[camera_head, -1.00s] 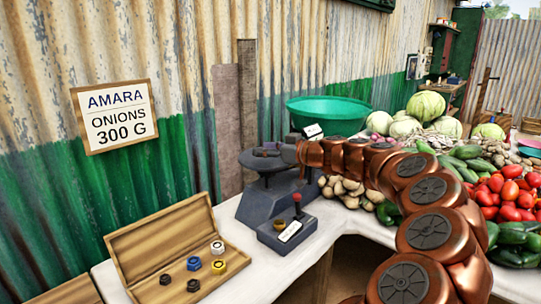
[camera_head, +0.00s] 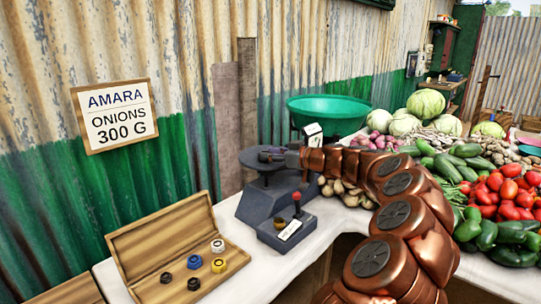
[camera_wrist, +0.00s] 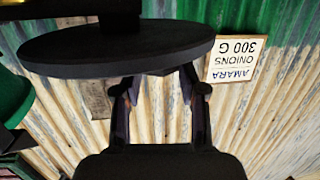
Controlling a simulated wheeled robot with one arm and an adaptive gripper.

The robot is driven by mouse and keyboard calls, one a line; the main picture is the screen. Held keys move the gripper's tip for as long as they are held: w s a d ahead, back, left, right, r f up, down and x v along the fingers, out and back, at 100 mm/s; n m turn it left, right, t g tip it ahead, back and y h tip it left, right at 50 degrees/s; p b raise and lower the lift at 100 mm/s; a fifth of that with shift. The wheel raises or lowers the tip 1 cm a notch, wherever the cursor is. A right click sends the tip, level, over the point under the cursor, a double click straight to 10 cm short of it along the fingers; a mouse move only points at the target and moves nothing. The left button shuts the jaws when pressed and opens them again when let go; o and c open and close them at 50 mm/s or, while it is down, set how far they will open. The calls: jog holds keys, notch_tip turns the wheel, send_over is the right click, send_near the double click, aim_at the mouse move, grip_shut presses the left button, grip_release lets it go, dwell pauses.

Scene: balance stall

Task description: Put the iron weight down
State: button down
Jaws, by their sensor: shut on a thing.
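My gripper (camera_head: 272,155) is at the dark round plate (camera_head: 250,163) of the grey balance scale (camera_head: 270,200), its fingers just over the plate's surface. It is shut on the iron weight, a small dark piece that the fingers mostly hide. In the wrist view, which is upside down, the two fingers of my gripper (camera_wrist: 160,88) reach to the edge of the dark plate (camera_wrist: 70,48). I cannot tell whether the weight touches the plate. The green basin (camera_head: 330,110) is at the scale's other side.
An open wooden box (camera_head: 160,240) with several small weights lies at the front left. Vegetables crowd the right. A sign (camera_head: 115,115) on the wall reads "AMARA ONIONS 300 G".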

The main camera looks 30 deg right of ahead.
jog(key=shift+f+b, duration=0.25)
jog(key=shift+b, duration=0.05)
jog(key=c, duration=0.6)
grip_release()
jog(key=shift+r+p, duration=0.2)
jog(key=shift+p, duration=0.1)
jog(key=b+v, duration=0.1)
jog(key=v, duration=1.1)
jog(key=shift+f, duration=0.1)
